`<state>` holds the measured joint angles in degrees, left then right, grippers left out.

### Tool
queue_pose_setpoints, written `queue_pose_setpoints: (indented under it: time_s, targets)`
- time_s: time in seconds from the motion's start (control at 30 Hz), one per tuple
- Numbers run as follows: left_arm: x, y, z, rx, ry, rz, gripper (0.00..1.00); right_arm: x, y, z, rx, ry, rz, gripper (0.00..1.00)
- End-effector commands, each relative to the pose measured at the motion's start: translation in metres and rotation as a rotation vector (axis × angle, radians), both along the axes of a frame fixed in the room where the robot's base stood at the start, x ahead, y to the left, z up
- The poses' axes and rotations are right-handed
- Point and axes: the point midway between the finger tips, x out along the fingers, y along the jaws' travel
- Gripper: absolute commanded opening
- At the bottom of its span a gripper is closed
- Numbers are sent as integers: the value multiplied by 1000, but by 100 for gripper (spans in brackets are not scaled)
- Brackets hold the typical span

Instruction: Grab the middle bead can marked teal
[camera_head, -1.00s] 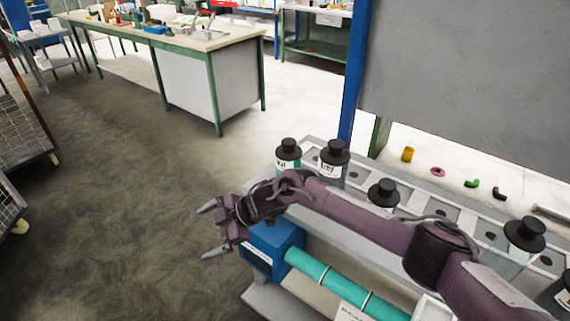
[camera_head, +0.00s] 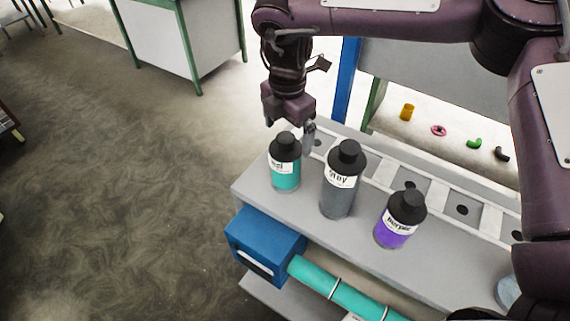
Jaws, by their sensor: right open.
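The teal can (camera_head: 286,172), with a black cap and a white label, stands upright at the left end of the grey bench (camera_head: 255,190). A taller grey can (camera_head: 339,196) stands just right of it, and a purple can (camera_head: 392,232) stands further right. My right gripper (camera_head: 290,130) points down behind and just above the teal can's cap. It is open and empty, with one finger partly hidden behind the cap. I cannot tell whether it touches the cap. My left gripper is out of view.
A blue box (camera_head: 262,243) with a teal tube (camera_head: 330,285) sits below the bench's front edge. A row of slots (camera_head: 415,187) runs along the back. A blue post (camera_head: 347,85) rises behind the bench. Open floor lies to the left.

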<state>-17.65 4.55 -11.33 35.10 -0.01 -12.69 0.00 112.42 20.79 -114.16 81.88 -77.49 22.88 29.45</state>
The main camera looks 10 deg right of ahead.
Motion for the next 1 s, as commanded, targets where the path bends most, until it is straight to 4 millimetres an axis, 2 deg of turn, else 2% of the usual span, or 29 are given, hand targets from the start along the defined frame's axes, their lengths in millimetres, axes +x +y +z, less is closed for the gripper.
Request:
queue_pose_setpoints:
  time_s: [0.2, 0.33, 0.47, 0.63, 1.0]
  targets:
    - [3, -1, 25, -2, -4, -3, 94, 6, 1, -27, -1, 3, 1, 97]
    - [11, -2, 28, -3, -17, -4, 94, 6, 1, -45, 0, 2, 1, 97]
    - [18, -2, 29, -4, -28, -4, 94, 6, 1, -51, 1, 0, 1, 97]
    - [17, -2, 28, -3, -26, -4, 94, 6, 1, -51, 1, 0, 1, 96]
    - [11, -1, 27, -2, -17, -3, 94, 6, 1, -50, 2, -1, 1, 47]
